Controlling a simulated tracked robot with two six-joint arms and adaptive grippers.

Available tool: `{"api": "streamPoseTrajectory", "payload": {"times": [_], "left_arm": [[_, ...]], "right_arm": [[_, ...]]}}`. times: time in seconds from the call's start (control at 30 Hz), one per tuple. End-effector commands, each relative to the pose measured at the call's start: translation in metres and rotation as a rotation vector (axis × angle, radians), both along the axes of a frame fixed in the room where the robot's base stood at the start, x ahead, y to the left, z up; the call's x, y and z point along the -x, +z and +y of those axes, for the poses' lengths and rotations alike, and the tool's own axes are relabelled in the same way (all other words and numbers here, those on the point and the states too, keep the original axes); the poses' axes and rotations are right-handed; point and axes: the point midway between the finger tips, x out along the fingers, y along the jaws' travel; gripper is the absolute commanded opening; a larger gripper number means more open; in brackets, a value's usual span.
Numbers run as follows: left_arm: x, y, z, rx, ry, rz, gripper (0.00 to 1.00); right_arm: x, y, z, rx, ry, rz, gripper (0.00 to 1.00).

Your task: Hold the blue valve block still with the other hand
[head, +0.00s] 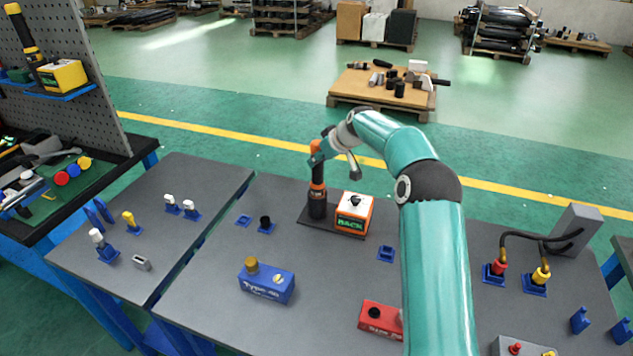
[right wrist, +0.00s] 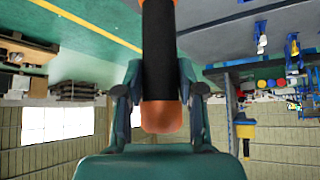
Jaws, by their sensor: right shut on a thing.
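The blue valve block (head: 268,287) sits on the near part of the middle table, with a brass knob (head: 251,265) standing on its top and a smaller brass part on its upper face. My right gripper (head: 320,153) is away from it, farther back on the table. It is shut on an upright black and orange tool (head: 317,200), near the tool's top. In the right wrist view the tool's black grip with its orange end (right wrist: 160,80) lies between the two fingers. My left gripper does not show.
The tool stands on a dark plate beside an orange and white box (head: 354,214) reading "BACK". A red block (head: 381,317) is partly behind my right arm. Blue holders stand around the tables. The grey surface around the blue block is clear.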

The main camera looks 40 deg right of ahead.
Motion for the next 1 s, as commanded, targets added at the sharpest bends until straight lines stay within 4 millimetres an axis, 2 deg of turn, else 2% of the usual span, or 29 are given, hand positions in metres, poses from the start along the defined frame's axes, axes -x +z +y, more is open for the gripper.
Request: {"api": "streamPoseTrajectory", "payload": {"times": [0.03, 1.0], "left_arm": [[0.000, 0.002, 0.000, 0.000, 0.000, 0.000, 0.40], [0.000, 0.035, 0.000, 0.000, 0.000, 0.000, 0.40]], "right_arm": [[-0.001, 0.007, -0.001, 0.003, -0.003, -0.008, 0.00], [-0.001, 0.050, -0.001, 0.003, -0.001, -0.008, 0.00]]}}
